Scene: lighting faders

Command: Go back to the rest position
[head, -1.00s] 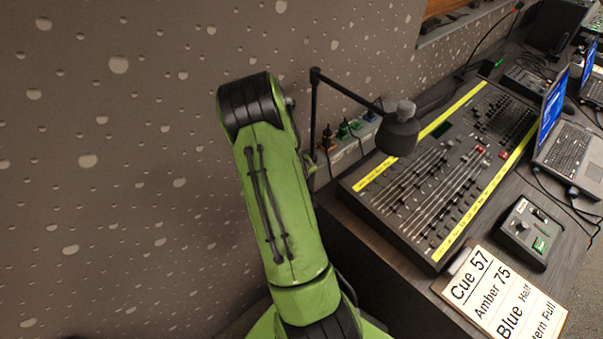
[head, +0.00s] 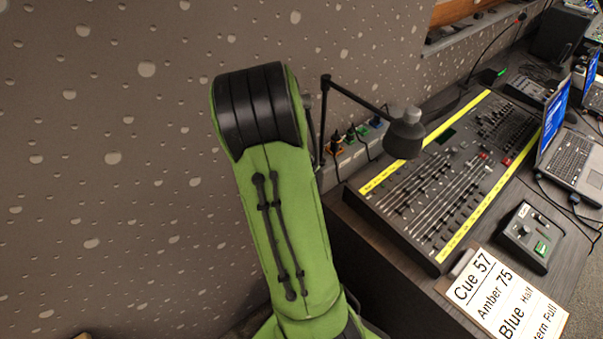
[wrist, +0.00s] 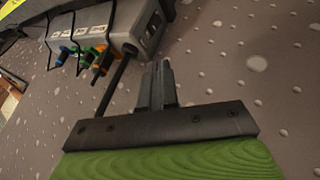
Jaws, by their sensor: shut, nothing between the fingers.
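My gripper (wrist: 160,84) shows in the wrist view with its two dark fingers together and nothing between them. It points toward the speckled wall, below and right of a grey connector box (wrist: 122,28) with coloured plugs. In the head view the gripper is hidden; my green arm rises in front of the wall, left of the desk. The lighting console (head: 440,175) with its faders and yellow strips lies on the desk, apart from my arm. A cue card (head: 502,298) reads Cue 57, Amber 75, Blue Half and a partly cut line.
A black desk lamp (head: 404,136) stands between my arm and the console. A small control box (head: 527,236) and a laptop (head: 567,155) sit right of the console. The speckled wall (head: 100,170) is close behind my arm. The space left of my arm is free of objects.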

